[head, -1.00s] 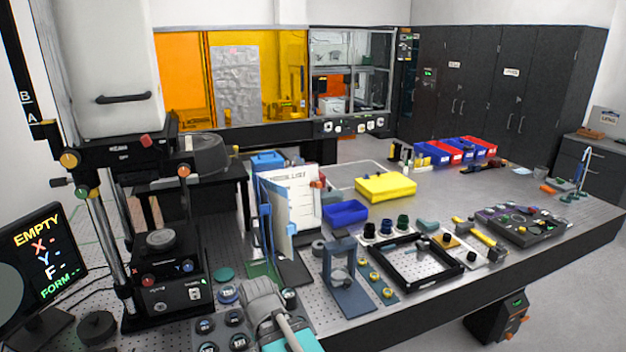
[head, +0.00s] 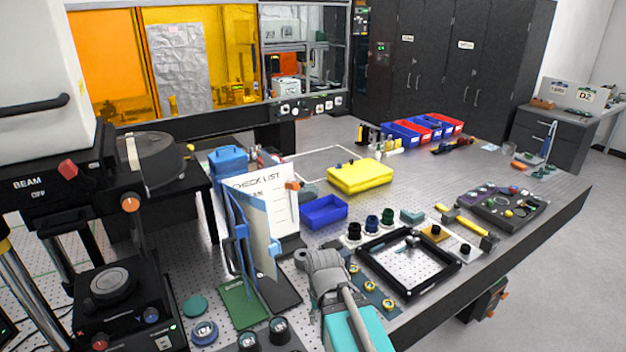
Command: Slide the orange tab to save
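A small orange tab (head: 292,186) sits at the right edge of a white upright checklist board (head: 268,205), in its upper part. The board stands on the perforated table behind an open blue folder-like holder (head: 240,240). My arm rises from the bottom of the head view, and its grey rounded end (head: 320,264) is in front of and below the board, apart from the tab in the picture. The fingertips cannot be made out, so whether my gripper is open or shut does not show.
A blue tray (head: 324,218), a yellow box (head: 360,180) and a black square frame (head: 446,284) lie to the right of the board. A black instrument (head: 125,308) stands at left. Lens mounts (head: 280,329) are near the front. Free table surface lies beyond the yellow box.

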